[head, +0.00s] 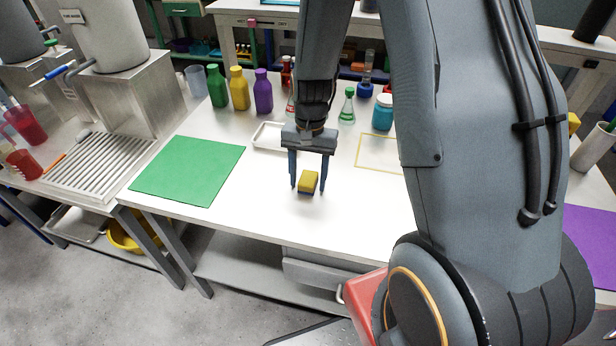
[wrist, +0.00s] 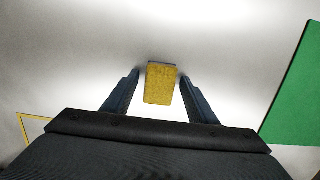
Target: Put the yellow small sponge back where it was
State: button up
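The small sponge (head: 308,181), yellow with a blue layer underneath, is at the white table's front middle. It also shows in the wrist view (wrist: 160,84), between the fingertips. My gripper (head: 309,188) points down over it, one finger on each side. In the wrist view my gripper (wrist: 160,82) is open, with narrow gaps between the fingertips and the sponge. A yellow outlined rectangle (head: 359,165) is marked on the table to the right, partly hidden by my arm. Its corner shows in the wrist view (wrist: 20,116).
A green mat (head: 188,170) lies to the left and a shallow white tray (head: 257,144) behind the gripper. Green (head: 217,88), yellow (head: 239,90) and purple (head: 263,93) bottles stand behind. A blue jar (head: 382,115) and a flask (head: 347,108) stand behind the outline.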

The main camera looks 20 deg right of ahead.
aim_at(309, 174)
notch_tip(309, 174, up, 12)
jog(key=w+b, duration=0.1)
jog(key=b, duration=0.1)
jog(key=s+f+n+t, duration=0.1)
jog(key=s+n+t, duration=0.1)
jog(key=s+n, duration=0.5)
jog(key=s, duration=0.5)
jog(key=shift+h, duration=0.4)
jog(key=shift+d, duration=0.1)
